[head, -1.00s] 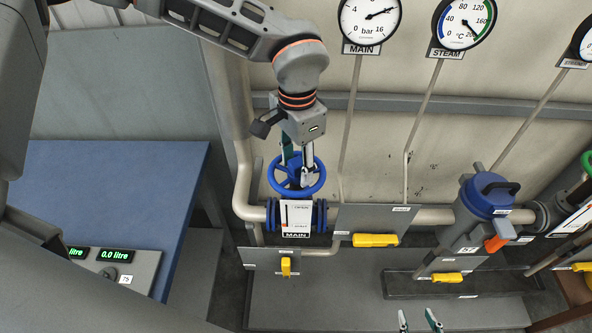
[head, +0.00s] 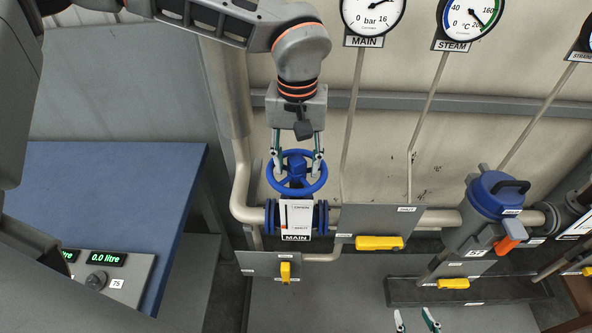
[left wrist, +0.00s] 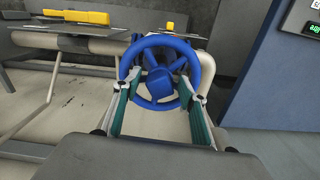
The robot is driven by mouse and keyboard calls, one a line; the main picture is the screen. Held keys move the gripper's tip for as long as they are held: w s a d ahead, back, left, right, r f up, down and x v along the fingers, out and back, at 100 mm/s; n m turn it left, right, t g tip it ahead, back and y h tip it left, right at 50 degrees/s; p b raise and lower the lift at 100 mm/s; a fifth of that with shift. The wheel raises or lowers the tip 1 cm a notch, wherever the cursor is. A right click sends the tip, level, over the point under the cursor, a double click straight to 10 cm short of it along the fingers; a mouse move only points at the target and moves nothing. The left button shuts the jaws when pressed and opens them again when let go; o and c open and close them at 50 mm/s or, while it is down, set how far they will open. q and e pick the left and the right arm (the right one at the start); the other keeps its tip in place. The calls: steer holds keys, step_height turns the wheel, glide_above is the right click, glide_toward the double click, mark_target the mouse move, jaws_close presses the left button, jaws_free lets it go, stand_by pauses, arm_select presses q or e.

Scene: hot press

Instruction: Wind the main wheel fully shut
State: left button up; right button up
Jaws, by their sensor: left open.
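The main wheel (head: 297,188) is a blue handwheel on the pipe valve, above a white plate with an OPEN mark and a MAIN label (head: 296,238). My left gripper (head: 297,166) is above the wheel, its two fingers spread apart over the wheel's back rim. In the left wrist view the wheel (left wrist: 158,42) sits between and just beyond the open fingertips (left wrist: 161,88). I cannot tell whether the fingers touch the rim. Two fingertips of my right gripper (head: 416,320) show at the bottom edge, spread apart and away from the valve.
Yellow handles (head: 380,243) and a smaller yellow lever (head: 285,272) lie near the valve. A blue-topped strainer (head: 492,195) with an orange handle stands at right. Gauges (head: 372,12) hang on the wall behind. A blue table (head: 110,200) is at left.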

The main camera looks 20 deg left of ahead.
arm_select(q)
steer(key=n+b, duration=0.1)
steer(key=n, duration=0.3)
steer(key=n+b, duration=0.1)
steer(key=n, duration=0.2)
arm_select(e)
steer(key=f, duration=0.3)
steer(key=shift+s, duration=0.2)
steer(key=shift+r, duration=0.15)
